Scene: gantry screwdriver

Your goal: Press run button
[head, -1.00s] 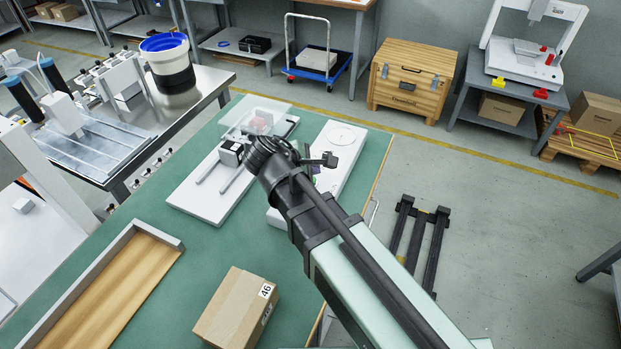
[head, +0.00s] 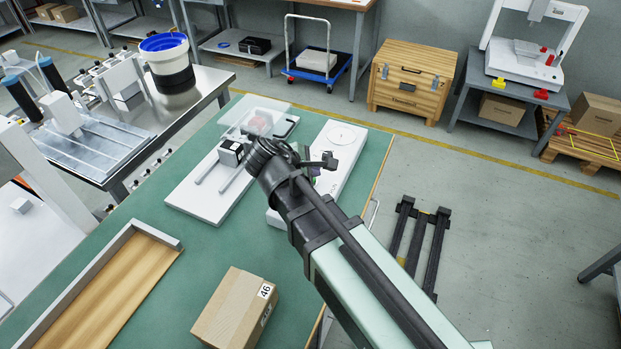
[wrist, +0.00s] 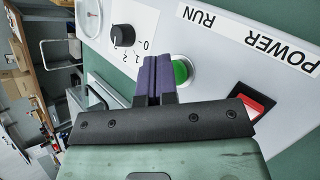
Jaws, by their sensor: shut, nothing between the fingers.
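The green round button (wrist: 181,70) sits in a pale ring on a white panel (wrist: 215,60), under the printed word RUN. My gripper (wrist: 152,60), with purple fingers, is shut and empty. In the wrist view its fingertips lie just left of the green button and overlap its left edge; whether they touch it I cannot tell. A red rocker switch (wrist: 252,104) is to the right, by the word POWER. A black knob (wrist: 122,35) with number marks is to the left. In the head view my arm hides the button and most of the gripper.
The white unit (head: 345,150) stands on a green-topped table (head: 215,255). Beside it is a white base with rails (head: 205,190) and a clear cover (head: 250,117). A cardboard box (head: 225,305) and a wooden-bottomed tray (head: 110,300) are nearer.

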